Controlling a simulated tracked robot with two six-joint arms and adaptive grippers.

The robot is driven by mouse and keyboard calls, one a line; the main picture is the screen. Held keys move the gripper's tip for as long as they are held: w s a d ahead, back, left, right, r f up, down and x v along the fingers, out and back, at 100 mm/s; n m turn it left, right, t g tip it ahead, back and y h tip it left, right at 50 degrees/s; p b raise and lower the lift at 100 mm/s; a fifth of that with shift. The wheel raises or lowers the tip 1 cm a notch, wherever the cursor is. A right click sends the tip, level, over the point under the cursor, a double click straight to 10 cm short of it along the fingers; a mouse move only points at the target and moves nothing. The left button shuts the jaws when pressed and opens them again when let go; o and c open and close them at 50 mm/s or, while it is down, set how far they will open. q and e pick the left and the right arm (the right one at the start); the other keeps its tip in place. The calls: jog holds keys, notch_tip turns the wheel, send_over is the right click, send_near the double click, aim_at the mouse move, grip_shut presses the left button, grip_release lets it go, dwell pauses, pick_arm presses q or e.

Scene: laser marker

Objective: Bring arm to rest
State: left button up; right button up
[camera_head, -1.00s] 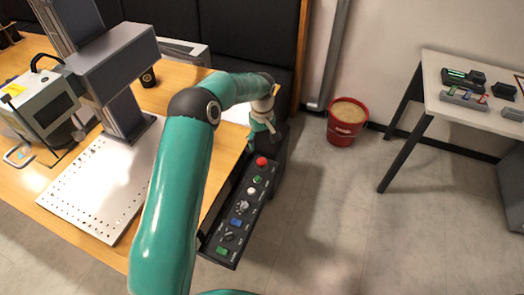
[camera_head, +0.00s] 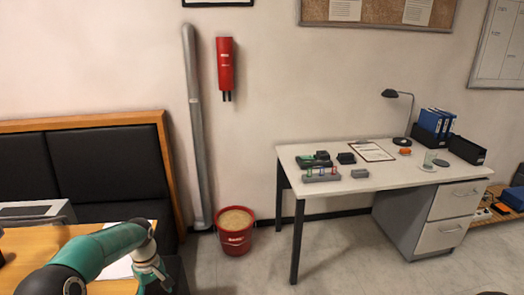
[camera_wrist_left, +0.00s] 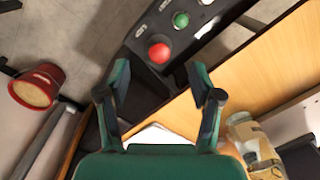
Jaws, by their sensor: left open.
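My left arm (camera_head: 115,250) is teal and enters the head view at the lower left, over the wooden table's end. Its wrist points down at the table's right edge, and its fingers are not clear there. In the left wrist view my left gripper (camera_wrist_left: 158,82) is open, its two fingers apart with nothing between them. Beyond the fingertips is a black control panel with a red button (camera_wrist_left: 159,53) and a green button (camera_wrist_left: 180,19). My right gripper is not in view.
A wooden table (camera_head: 40,242) is at the lower left, by a black padded bench (camera_head: 95,165). A red bucket (camera_head: 234,240) stands by the wall. A white desk (camera_head: 385,181) with several small items stands at right. The floor between is clear.

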pick_arm(q)
jog(key=s+d+f+m+h, duration=0.1)
jog(key=s+d+f+m, duration=0.2)
jog(key=s+d+f, duration=0.2)
jog(key=s+d+f+m+t+h, duration=0.1)
jog(key=s+d+f+m, duration=0.2)
jog(key=s+d, duration=0.7)
jog(key=s+d+f+m+h, duration=0.1)
jog(key=s+d+f+m, duration=0.2)
jog(key=s+d+f, duration=0.4)
jog(key=shift+s+d+h, duration=0.25)
jog(key=shift+s+h, duration=0.15)
jog(key=shift+s, duration=2)
jog(key=shift+f, duration=0.15)
